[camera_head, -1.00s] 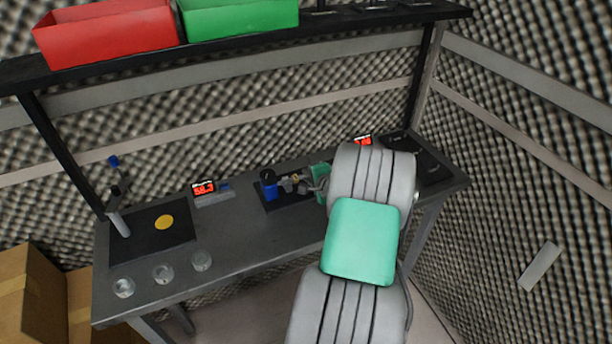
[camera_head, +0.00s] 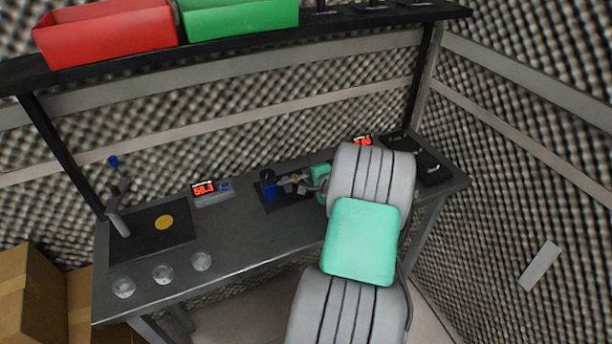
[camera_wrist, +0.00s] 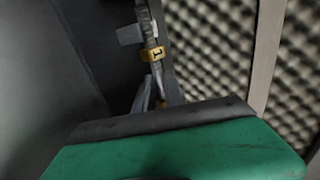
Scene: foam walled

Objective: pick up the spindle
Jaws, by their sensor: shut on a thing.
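My gripper (camera_head: 297,184) is over the middle of the dark bench, at a small dark mat. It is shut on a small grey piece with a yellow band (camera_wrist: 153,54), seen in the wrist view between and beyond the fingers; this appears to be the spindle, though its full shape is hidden. In the head view the yellow part (camera_head: 295,178) is tiny. I cannot tell whether the piece touches the mat. A blue block (camera_head: 269,192) with a dark round part stands just left of the gripper.
An overhead shelf (camera_head: 330,20) carries red (camera_head: 105,35) and green bins (camera_head: 240,17). Foam walls close the right.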

